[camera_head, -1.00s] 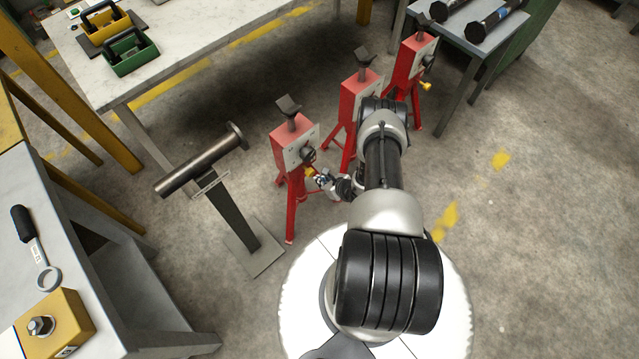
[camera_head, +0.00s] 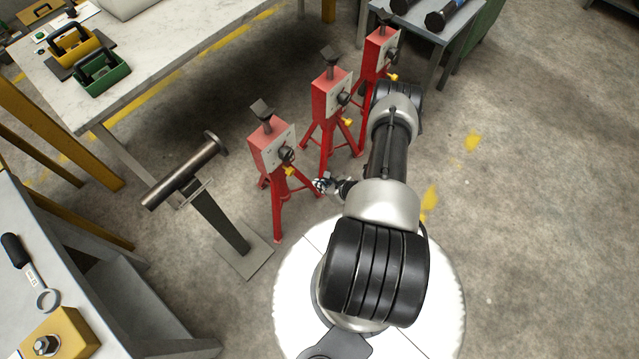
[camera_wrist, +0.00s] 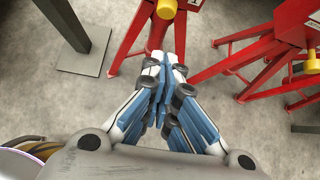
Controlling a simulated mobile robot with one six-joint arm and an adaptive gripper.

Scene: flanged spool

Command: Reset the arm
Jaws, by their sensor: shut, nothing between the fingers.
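My gripper (camera_wrist: 165,75) is shut and empty in the wrist view, its fingertips together above the floor between red stand legs. In the head view my gripper (camera_head: 322,185) is small and partly hidden by my arm, just right of the nearest red stand (camera_head: 272,155). A flanged spool (camera_head: 185,172) lies tilted across the top of a grey post stand (camera_head: 222,225), to the left of my gripper and apart from it.
Two more red stands, a middle one (camera_head: 332,95) and a far one (camera_head: 380,55), stand behind the nearest. A workbench (camera_head: 180,50) holds a yellow toolbox (camera_head: 75,45) and a green toolbox (camera_head: 102,75). A grey bench (camera_head: 75,270) is at left. Floor at right is clear.

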